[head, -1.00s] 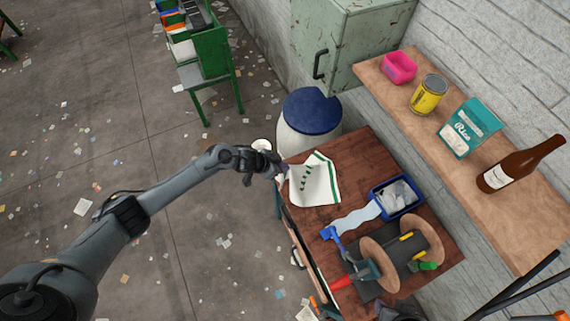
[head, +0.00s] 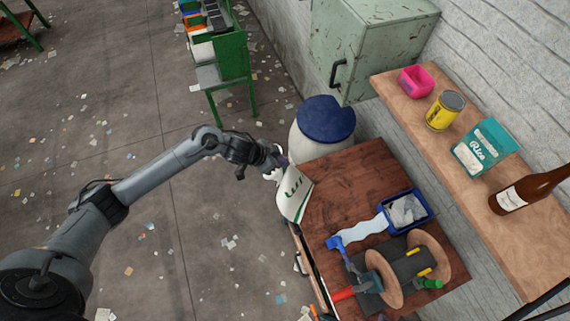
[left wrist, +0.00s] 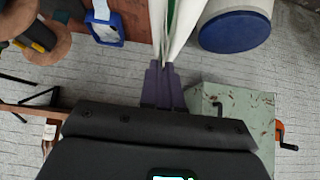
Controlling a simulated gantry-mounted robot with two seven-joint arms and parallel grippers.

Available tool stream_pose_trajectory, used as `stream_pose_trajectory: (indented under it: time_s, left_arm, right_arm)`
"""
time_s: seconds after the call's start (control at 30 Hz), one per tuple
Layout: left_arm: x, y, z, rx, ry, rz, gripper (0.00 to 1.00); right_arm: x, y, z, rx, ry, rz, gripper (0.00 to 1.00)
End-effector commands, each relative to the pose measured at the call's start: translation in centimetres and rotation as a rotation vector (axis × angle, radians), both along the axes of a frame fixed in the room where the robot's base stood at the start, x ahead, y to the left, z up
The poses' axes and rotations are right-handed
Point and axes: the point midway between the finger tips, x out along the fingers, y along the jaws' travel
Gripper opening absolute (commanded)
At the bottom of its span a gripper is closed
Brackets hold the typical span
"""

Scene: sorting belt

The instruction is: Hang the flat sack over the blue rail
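The flat sack (head: 295,196) is white with green marks. My left gripper (head: 281,162) is shut on its upper edge, and the sack hangs from it by the table's left edge. In the left wrist view the purple fingers (left wrist: 162,78) are pinched together on the sack (left wrist: 178,30), whose folds spread away from the tips. I cannot make out a blue rail in either view. My right gripper is not in view.
The wooden table (head: 345,180) carries a blue bin (head: 419,222) and a wooden spool (head: 430,257). A white drum with a blue lid (head: 326,119) stands behind it. A shelf (head: 475,180) holds several items. Open floor (head: 150,80) lies to the left.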

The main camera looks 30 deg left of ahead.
Motion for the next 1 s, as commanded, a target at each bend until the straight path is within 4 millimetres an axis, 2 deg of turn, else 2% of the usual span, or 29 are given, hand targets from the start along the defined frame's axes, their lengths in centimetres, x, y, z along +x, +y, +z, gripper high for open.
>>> stream_pose_trajectory:
  time_s: [0.7,1.0]
  left_arm:
    - [-2.2,1.9,7.9,0.002,-0.004,0.000,0.00]
    - [-2.8,2.4,9.8,0.000,-0.002,0.000,0.00]
  right_arm:
    - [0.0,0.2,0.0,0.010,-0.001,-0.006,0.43]
    - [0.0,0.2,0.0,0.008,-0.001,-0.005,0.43]
